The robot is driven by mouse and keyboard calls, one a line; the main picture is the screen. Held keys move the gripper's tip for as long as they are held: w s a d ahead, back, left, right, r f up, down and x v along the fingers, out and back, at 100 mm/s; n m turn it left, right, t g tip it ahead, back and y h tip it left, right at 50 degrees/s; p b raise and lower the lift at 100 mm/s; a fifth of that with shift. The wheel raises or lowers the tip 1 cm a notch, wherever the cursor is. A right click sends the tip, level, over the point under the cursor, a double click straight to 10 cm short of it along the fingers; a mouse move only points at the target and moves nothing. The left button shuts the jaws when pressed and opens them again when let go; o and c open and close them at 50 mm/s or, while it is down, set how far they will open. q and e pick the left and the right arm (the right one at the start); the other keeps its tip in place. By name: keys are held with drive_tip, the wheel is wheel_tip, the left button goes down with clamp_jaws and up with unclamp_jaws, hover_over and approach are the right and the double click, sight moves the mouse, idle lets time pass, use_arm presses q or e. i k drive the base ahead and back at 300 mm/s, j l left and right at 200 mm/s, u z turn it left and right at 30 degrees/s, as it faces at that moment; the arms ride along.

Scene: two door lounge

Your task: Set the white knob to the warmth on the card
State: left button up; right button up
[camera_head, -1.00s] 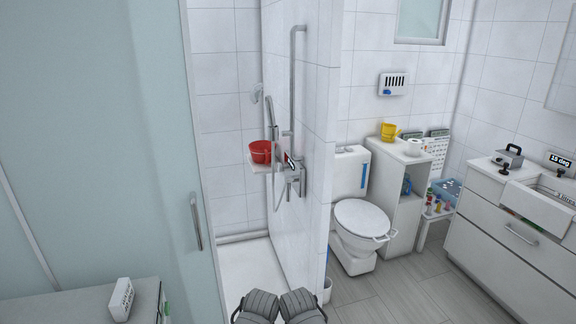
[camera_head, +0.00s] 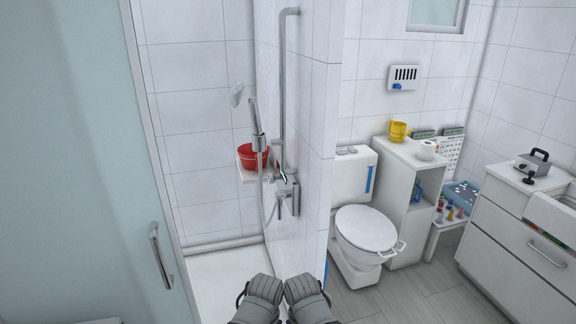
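I cannot make out a white knob or a readable card in this view. A chrome shower mixer (camera_head: 287,187) is on the partition wall in the shower, with a hand shower (camera_head: 257,135) hanging above it. A white wall panel (camera_head: 403,73) with dark slots and a blue piece is above the toilet. My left gripper (camera_head: 258,300) and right gripper (camera_head: 308,300) show as grey ribbed shapes at the bottom edge, close together. Their fingertips are not clear, and neither is seen holding anything. Both are well apart from the mixer and the panel.
A red bucket (camera_head: 252,158) stands on a shower shelf. A frosted glass door with a handle (camera_head: 160,256) is at the left. The toilet (camera_head: 365,230), a white cabinet (camera_head: 410,205) and a drawer unit (camera_head: 505,245) are at the right. Grey floor (camera_head: 415,292) before them is clear.

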sight(271, 178)
drive_tip(key=i+l, duration=0.15)
drive_tip(key=i, duration=0.2)
drive_tip(key=i+l+u, duration=0.1)
drive_tip(key=i, duration=0.3)
drive_tip(key=u, duration=1.45)
drive_tip(key=k+l, duration=0.05)
